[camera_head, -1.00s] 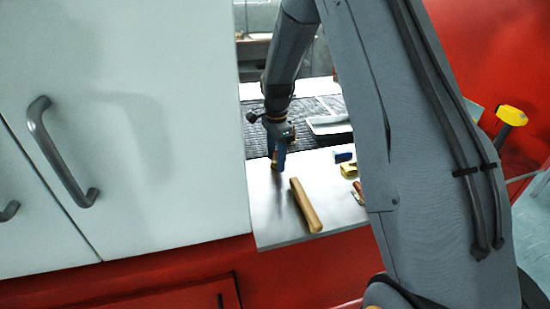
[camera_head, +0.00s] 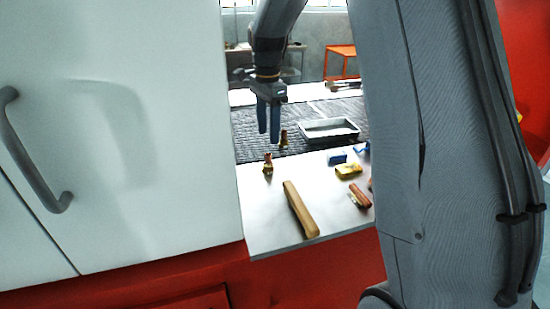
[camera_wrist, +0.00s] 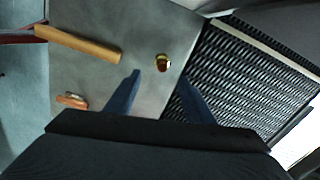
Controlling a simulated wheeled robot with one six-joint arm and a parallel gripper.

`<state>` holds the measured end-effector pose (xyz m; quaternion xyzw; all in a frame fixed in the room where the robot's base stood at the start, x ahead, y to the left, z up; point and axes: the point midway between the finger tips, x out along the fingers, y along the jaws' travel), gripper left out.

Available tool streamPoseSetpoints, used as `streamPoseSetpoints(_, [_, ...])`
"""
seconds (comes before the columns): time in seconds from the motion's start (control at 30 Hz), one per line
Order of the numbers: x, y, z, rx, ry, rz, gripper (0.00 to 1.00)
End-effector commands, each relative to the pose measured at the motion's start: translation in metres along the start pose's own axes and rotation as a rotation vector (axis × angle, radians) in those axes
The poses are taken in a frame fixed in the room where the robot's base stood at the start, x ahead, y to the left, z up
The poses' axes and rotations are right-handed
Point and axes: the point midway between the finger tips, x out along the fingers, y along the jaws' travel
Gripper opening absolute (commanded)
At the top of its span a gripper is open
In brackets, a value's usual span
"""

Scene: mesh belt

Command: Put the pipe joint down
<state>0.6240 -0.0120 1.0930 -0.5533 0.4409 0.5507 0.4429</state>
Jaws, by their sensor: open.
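A small brass-and-reddish piece, which looks like the pipe joint (camera_head: 267,164), stands on the pale table (camera_head: 264,222) near its left edge. In the wrist view the pipe joint (camera_wrist: 163,62) rests on the table, close to the mesh belt (camera_wrist: 250,75). My gripper (camera_head: 268,130) is open and empty, above and apart from it. In the wrist view its two blue fingers (camera_wrist: 160,80) are spread, with the joint beyond their tips. A second, similar brass piece (camera_head: 283,138) stands farther back, just right of the fingers in the head view.
A wooden bar (camera_head: 301,210) lies at the table's front. A yellow block (camera_head: 348,171), a blue block (camera_head: 337,158) and a reddish piece (camera_head: 360,196) lie to the right. A grey tray (camera_head: 329,128) sits on the dark belt. White cabinet doors (camera_head: 120,120) fill the left.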

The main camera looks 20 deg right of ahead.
Motion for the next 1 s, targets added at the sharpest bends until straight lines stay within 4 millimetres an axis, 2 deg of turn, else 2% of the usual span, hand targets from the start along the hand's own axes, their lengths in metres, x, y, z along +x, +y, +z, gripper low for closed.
streamPoseSetpoints(0.17, [0.012,0.052,0.015,-0.297,0.011,-0.029,0.48])
streamPoseSetpoints(0.4, [0.044,0.160,0.043,-0.894,0.063,-0.082,0.48])
streamPoseSetpoints(0.5, [0.056,0.199,0.053,-1.093,0.088,-0.095,0.48])
streamPoseSetpoints(0.6, [0.064,0.226,0.060,-1.234,0.108,-0.100,0.48])
streamPoseSetpoints(0.73, [0.070,0.243,0.068,-1.328,0.122,-0.103,0.48])
streamPoseSetpoints(1.0, [0.071,0.245,0.069,-1.346,0.124,-0.103,0.48])
